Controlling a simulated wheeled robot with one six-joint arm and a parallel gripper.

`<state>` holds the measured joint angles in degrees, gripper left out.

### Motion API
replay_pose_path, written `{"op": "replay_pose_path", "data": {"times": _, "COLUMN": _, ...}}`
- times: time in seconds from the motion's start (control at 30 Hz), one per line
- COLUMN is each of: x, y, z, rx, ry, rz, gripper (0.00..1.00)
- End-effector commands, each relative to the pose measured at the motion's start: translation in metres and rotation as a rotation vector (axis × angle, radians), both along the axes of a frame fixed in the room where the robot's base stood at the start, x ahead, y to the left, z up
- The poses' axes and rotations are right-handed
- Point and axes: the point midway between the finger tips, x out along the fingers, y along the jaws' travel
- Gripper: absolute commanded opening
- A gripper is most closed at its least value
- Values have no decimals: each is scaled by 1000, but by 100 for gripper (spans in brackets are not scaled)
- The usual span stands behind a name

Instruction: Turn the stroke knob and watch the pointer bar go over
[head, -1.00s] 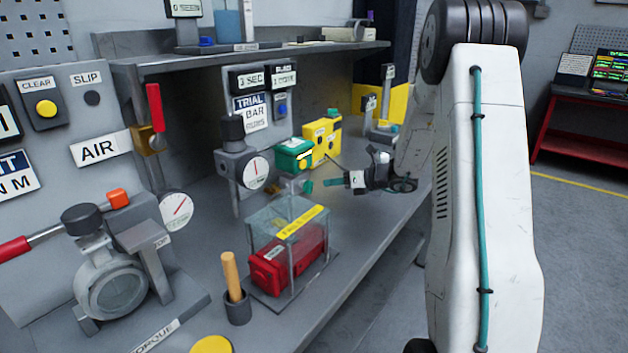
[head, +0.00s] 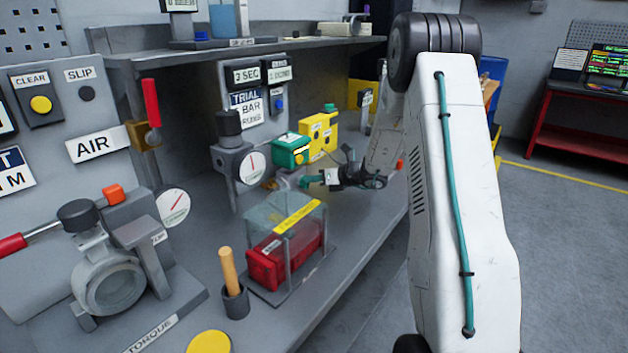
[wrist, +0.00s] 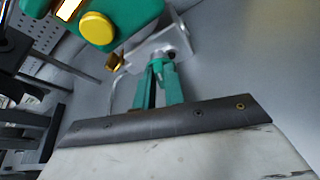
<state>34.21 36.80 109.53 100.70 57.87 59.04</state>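A green actuator box (head: 291,152) with a yellow bar on its top, perhaps the pointer bar (head: 303,150), stands on the bench. It shows in the wrist view (wrist: 128,12) with a round yellow cap (wrist: 97,28) and a small brass knob (wrist: 116,63). My gripper (head: 306,182) is just right of and below the green box. In the wrist view its teal fingers (wrist: 159,66) reach a small dark cylindrical part (wrist: 166,53) on a pale bracket, close together at the tips. I cannot tell whether they grip it, or whether it is the stroke knob.
A clear guard box (head: 285,222) over a red block (head: 267,265) stands in front of the gripper. A gauge (head: 252,167) is to the left and a yellow box (head: 318,135) is behind. A wooden-handled tool (head: 229,270) stands nearer. Bare bench lies right of the guard.

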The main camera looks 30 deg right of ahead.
Motion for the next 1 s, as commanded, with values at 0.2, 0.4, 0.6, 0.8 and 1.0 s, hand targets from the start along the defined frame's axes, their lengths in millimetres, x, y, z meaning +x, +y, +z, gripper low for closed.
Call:
{"op": "replay_pose_path", "data": {"times": 0.2, "x": 0, "y": 1, "z": 0, "rx": -13, "ry": -5, "rz": 0, "gripper": 0}}
{"op": "replay_pose_path", "data": {"times": 0.4, "x": -1, "y": 4, "z": 2, "rx": -167, "ry": -62, "rz": 0, "gripper": 0}}
{"op": "replay_pose_path", "data": {"times": 0.6, "x": -2, "y": 7, "z": 1, "rx": -324, "ry": -118, "rz": 0, "gripper": 0}}
{"op": "replay_pose_path", "data": {"times": 0.8, "x": -3, "y": 7, "z": 2, "rx": -373, "ry": -136, "rz": 0, "gripper": 0}}
{"op": "replay_pose_path", "data": {"times": 1.0, "x": -3, "y": 7, "z": 1, "rx": -373, "ry": -136, "rz": 0, "gripper": 0}}
